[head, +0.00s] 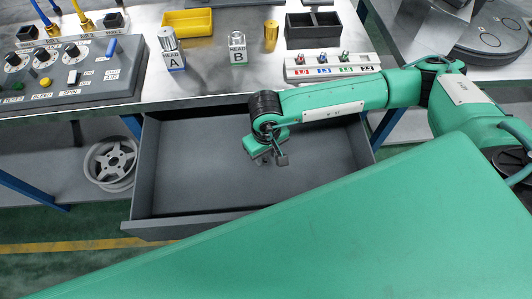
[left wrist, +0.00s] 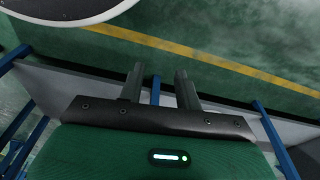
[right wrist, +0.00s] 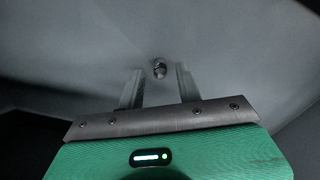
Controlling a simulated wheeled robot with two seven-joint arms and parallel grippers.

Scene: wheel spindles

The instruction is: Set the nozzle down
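A small dark metallic piece, likely the nozzle (right wrist: 158,69), shows in the right wrist view just beyond and between my right fingertips. It does not appear to touch either finger, and it is too small to tell its exact shape or height above the drawer floor. My right gripper (right wrist: 158,80) is open; in the head view it (head: 272,158) points down into the open grey drawer (head: 190,185). The nozzle cannot be made out in the head view. My left gripper (left wrist: 159,82) is open and empty over the floor in the left wrist view, and is out of the head view.
The bench above the drawer holds block HEAD A (head: 170,55), block HEAD B (head: 238,50), a brass cylinder (head: 271,36), a yellow bin (head: 188,22), a black bin (head: 313,28), a white rack (head: 330,66) and a control panel (head: 70,75). Wheel rims (head: 110,162) lie below left.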

